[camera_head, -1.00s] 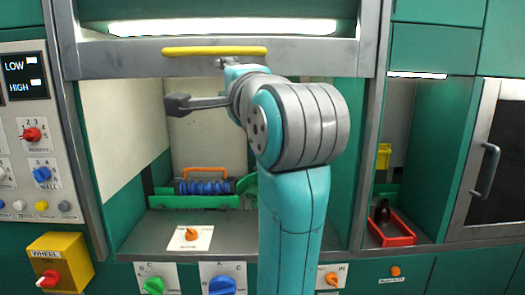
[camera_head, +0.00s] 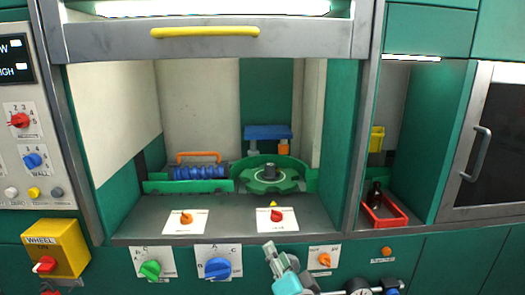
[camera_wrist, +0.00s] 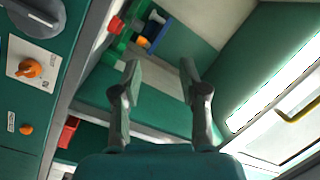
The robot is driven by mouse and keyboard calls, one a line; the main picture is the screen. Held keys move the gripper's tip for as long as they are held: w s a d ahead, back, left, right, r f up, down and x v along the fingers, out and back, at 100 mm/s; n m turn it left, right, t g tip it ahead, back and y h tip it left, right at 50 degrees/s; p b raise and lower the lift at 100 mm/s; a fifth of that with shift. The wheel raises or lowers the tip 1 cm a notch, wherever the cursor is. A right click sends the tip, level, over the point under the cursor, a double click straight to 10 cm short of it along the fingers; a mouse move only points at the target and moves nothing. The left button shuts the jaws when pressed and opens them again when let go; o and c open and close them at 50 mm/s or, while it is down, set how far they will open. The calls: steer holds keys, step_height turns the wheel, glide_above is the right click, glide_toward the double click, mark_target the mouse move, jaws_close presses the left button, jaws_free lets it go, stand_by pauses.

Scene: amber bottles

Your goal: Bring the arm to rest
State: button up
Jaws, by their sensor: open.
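My gripper (camera_wrist: 160,75) shows in the wrist view with its two grey fingers apart and nothing between them. In the head view only small grey and teal parts of my arm show at the bottom edge, below the bay's front edge. The rest of my arm is out of the picture there. A dark bottle (camera_head: 375,194) stands in a red tray (camera_head: 396,236) in the right-hand niche, apart from my arm.
The open bay holds a green wheel-like holder (camera_head: 290,176), a blue ribbed roll (camera_head: 198,172) and a blue platform (camera_head: 268,132). A yellow handle (camera_head: 205,32) crosses the raised sash above. Knobs line the front panel, including a blue one (camera_head: 217,267) near my arm.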

steer(key=s+d+f+n+h, duration=0.1)
steer(key=s+d+f, duration=0.3)
steer(key=s+f, duration=0.3)
steer(key=s+d+f+n+g+h, duration=0.1)
steer(key=s+d+f, duration=0.2)
steer(key=s+f, duration=0.45)
steer(key=s+d+f+n+h, duration=0.1)
steer(key=s+d+f+n, duration=0.1)
steer(key=s+d+f, duration=0.35)
steer(key=s+d+n, duration=0.1)
steer(key=s, duration=1.2)
steer(key=s+d+n+g+h, duration=0.1)
steer(key=s+n, duration=0.1)
steer(key=s, duration=1.1)
steer(key=shift+s+d+f+n+g+h, duration=0.25)
steer(key=shift+d+f+n+g+h, duration=0.05)
steer(key=shift+d+f, duration=0.05)
